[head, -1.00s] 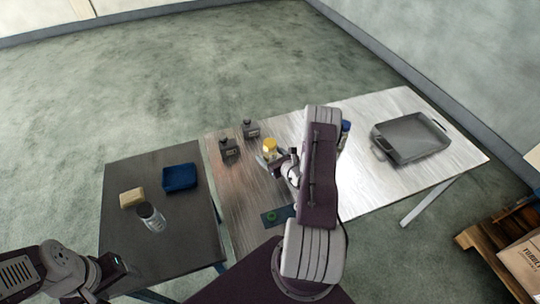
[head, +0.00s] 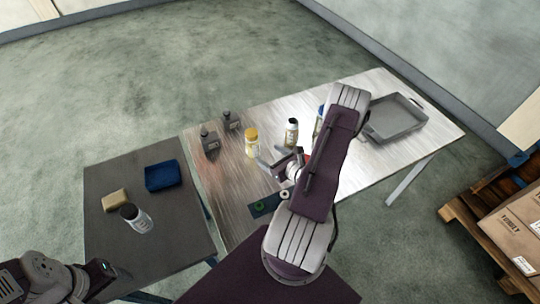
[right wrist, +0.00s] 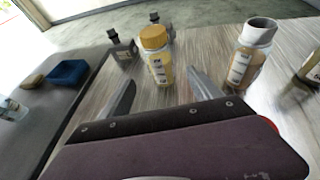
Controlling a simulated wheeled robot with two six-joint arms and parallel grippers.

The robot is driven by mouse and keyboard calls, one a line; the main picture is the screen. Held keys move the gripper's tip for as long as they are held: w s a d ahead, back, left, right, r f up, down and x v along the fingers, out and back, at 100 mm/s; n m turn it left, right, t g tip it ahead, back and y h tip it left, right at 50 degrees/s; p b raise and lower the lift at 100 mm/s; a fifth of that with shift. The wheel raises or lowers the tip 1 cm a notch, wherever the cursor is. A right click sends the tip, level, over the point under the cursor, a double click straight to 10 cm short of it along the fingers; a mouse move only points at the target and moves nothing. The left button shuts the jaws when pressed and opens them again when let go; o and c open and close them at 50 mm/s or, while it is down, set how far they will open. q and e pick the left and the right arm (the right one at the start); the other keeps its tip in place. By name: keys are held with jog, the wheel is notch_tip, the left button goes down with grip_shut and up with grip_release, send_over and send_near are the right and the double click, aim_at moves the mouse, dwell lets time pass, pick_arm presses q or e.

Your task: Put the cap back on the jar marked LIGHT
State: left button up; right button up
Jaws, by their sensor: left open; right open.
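My right gripper (head: 271,155) is open and empty just in front of a yellow-capped jar (head: 252,140), which also shows beyond the fingers in the right wrist view (right wrist: 158,60). A jar with a white neck and a dark open top (head: 291,131) stands upright to its right; the right wrist view shows it too (right wrist: 248,58). The labels are too small to read, so I cannot tell which says LIGHT. A green ring-like cap (head: 260,207) lies on a dark mat (head: 254,213); a pale ring-like piece (head: 284,194) is beside it. My left gripper's fingers are not visible.
A blue-capped jar (head: 320,116) stands partly behind my right arm. Two dark bottles (head: 210,140) (head: 232,122) stand at the table's left. A grey tray (head: 395,119) is far right. The dark side table holds a sponge (head: 116,200), blue tray (head: 162,176) and jar (head: 136,218).

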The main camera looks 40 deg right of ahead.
jog(key=w+a+r+n+g+y, duration=0.1)
jog(key=a+r+n+y, duration=0.1)
jog(key=a+n+y, duration=0.3)
jog(key=w+a+r+n+y, duration=0.2)
jog(key=a+r, duration=0.1)
jog(key=a, duration=0.5)
jog(key=s+a+r+n+g+y, duration=0.2)
jog(key=s+a+n+g+y, duration=0.35)
jog(key=a+n, duration=0.4)
jog(key=s+a+n+g+h, duration=0.3)
jog(key=s+n+g+h, duration=0.3)
jog(key=s+n+g, duration=0.4)
jog(key=w+d+r+n+t+h, duration=0.3)
jog(key=w+n+t+h, duration=0.1)
jog(key=n, duration=0.6)
jog(key=shift+w+h, duration=0.45)
jog(key=shift+h, duration=0.1)
jog(key=shift+d, duration=0.1)
